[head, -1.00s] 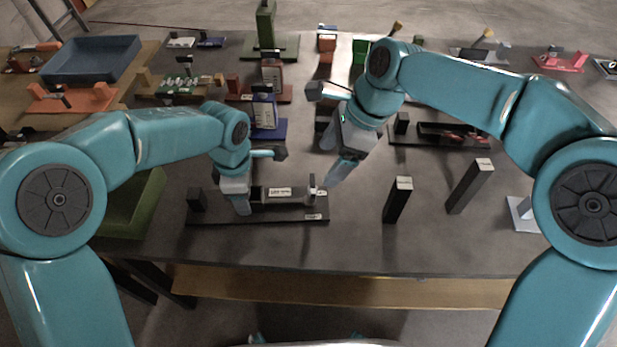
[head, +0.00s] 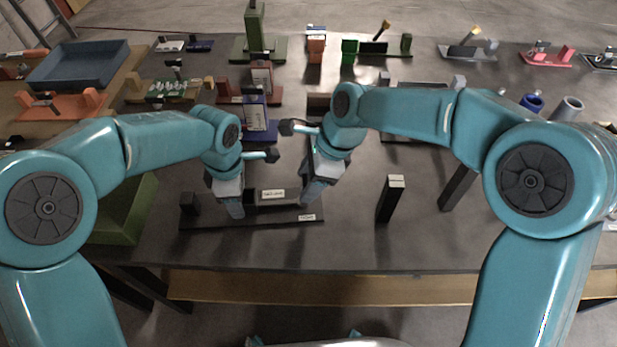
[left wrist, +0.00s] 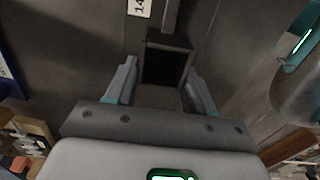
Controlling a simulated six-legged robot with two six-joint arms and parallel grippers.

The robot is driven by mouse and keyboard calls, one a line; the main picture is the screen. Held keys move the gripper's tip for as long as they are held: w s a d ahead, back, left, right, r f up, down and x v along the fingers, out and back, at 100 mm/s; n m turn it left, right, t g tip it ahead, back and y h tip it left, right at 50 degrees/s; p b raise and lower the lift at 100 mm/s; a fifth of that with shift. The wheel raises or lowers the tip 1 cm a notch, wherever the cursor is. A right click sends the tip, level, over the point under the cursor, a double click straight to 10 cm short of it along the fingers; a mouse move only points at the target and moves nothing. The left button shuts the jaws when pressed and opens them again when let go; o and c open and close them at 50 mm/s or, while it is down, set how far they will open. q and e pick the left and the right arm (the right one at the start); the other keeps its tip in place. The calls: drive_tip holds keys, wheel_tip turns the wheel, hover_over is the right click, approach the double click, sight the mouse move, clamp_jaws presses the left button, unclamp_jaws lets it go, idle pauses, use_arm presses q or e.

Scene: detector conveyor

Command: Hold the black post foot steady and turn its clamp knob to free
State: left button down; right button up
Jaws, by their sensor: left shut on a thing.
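The black post foot (head: 270,218) is a long dark plate with a low bar and pale labels, near the front middle of the table. My left gripper (head: 238,207) is down at its left part. In the left wrist view, the left fingers are shut on a black square block (left wrist: 167,62) with a dark hollow top. My right gripper (head: 310,192) points down at the right end of the foot. It hides the clamp end and the knob. I cannot tell whether it touches the knob or how far its fingers are apart.
Two dark upright posts, one nearer (head: 390,200) and one partly behind my right arm (head: 457,188), stand right of the foot. A blue-based fixture (head: 256,120) stands behind. The table's front strip is clear.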

drive_tip(key=shift+n, duration=0.3)
drive_tip(key=n+g, duration=0.1)
drive_tip(key=n, duration=0.2)
drive_tip(key=shift+w+n+g, duration=0.1)
drive_tip(key=shift+n+g, duration=0.2)
drive_tip(key=shift+n, duration=0.1)
drive_tip(key=shift+w+a+n+g+h, duration=0.1)
drive_tip(key=shift+n+g+h, duration=0.25)
drive_tip(key=shift+n, duration=0.7)
drive_tip(key=shift+n+g+h, duration=0.15)
drive_tip(key=shift+n+g, duration=0.3)
drive_tip(key=shift+n, duration=0.6)
drive_tip(key=o, duration=1.1)
drive_tip(key=shift+c, duration=0.2)
drive_tip(key=v, duration=1.2)
drive_tip(key=shift+a, duration=0.1)
